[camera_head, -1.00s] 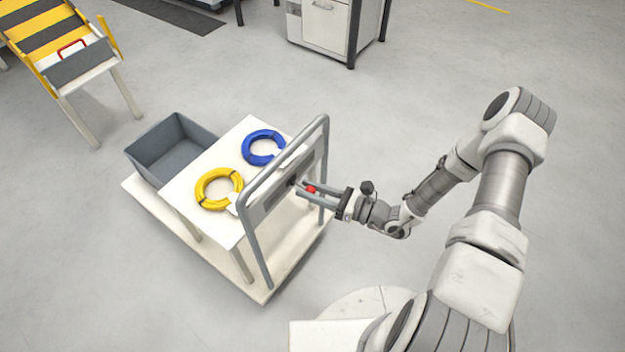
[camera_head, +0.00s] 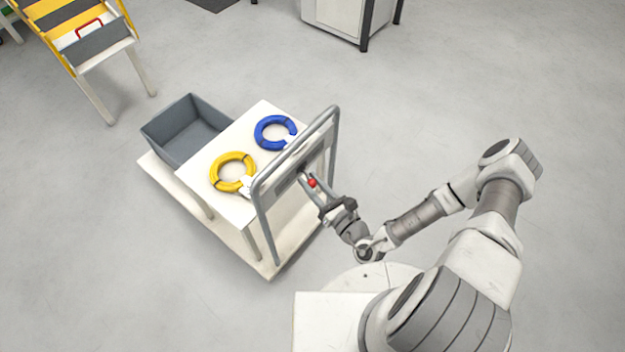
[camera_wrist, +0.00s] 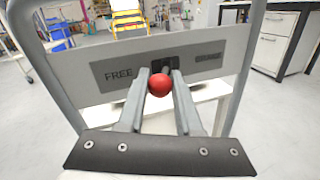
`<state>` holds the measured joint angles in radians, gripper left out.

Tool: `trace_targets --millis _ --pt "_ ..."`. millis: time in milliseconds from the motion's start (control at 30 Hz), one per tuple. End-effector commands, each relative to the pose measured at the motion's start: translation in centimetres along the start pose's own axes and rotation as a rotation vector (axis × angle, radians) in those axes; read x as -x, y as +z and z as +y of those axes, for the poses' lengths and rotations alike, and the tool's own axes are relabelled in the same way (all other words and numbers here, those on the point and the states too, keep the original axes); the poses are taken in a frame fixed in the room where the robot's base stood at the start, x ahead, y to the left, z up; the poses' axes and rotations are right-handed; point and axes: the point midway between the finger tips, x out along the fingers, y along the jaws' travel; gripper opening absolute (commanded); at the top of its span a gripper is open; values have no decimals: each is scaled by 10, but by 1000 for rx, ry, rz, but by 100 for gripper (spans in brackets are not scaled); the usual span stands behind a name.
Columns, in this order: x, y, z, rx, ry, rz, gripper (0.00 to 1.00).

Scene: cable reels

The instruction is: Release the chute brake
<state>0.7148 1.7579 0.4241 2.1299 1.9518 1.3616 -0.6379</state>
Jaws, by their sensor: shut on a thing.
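A white trolley (camera_head: 228,232) has a grey panel (camera_wrist: 215,80) inside its upright tube handle. The panel reads FREE at the left in the wrist view, with a dark label at the right whose word is too blurred to read. A lever with a red ball knob (camera_wrist: 160,85) sticks out between the two labels; the knob also shows in the head view (camera_head: 312,182). My gripper (camera_wrist: 160,76) is shut on the red knob, one finger on each side. The lever's shaft is mostly hidden behind the knob.
The trolley carries a yellow cable ring (camera_head: 216,182), a blue cable ring (camera_head: 262,136) and a grey bin (camera_head: 158,143). The tube handle (camera_head: 265,222) surrounds the panel close to my gripper. A white cabinet (camera_head: 335,18) stands far back. The floor between is clear.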

Motion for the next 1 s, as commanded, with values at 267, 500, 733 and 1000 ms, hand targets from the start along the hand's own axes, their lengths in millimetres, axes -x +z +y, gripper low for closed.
trace_targets --millis 267,500,733,1000 --pt "0 0 1 -1 1 1 0" --pt "0 0 1 -2 2 1 64" --pt "0 0 0 -1 1 0 64" --pt "2 1 -2 -1 3 1 64"
